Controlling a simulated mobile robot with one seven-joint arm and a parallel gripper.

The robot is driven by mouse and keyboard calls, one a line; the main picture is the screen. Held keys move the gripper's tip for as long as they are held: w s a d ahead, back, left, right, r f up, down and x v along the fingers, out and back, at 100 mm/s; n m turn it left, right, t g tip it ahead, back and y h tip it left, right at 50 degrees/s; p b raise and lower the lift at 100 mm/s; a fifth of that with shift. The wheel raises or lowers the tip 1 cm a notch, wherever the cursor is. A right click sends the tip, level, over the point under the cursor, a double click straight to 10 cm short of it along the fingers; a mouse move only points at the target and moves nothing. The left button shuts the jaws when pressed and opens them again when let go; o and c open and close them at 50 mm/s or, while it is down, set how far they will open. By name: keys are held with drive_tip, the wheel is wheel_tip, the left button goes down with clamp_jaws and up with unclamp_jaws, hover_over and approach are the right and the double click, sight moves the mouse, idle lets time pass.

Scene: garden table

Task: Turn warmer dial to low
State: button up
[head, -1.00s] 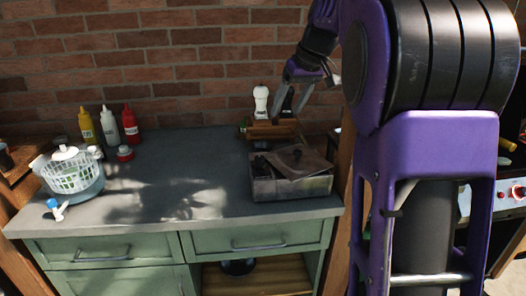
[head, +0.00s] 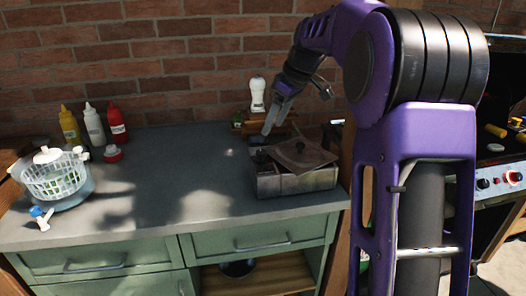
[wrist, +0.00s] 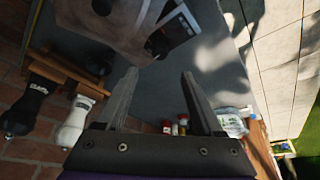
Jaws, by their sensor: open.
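A grey metal box with a tilted brown lid (head: 300,155), which looks like the warmer, sits at the right end of the counter. In the wrist view its lid (wrist: 105,22) is at the top, beside a pale panel (wrist: 178,27) with a dark round part near it. I cannot tell for sure that this is the dial, nor read its setting. My gripper (head: 269,127) is open and empty, just behind and left of the box, above the counter. Its two fingers (wrist: 160,74) point towards the box in the wrist view, apart from it.
A wooden rack (head: 262,123) with a white mill (head: 257,93) stands by the brick wall behind my gripper. Sauce bottles (head: 93,124) and a salad spinner (head: 58,180) are at left. A control panel with knobs (head: 500,182) is at far right. The counter's middle is clear.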

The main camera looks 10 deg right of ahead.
sight(261, 151)
drive_tip(key=b+x, duration=0.1)
drive_tip(key=x, duration=0.8)
drive_tip(key=shift+w+a+f, duration=0.1)
drive_tip(key=shift+w+f, duration=0.05)
drive_tip(key=shift+f, duration=0.25)
drive_tip(key=shift+c, duration=0.3)
clamp_jaws()
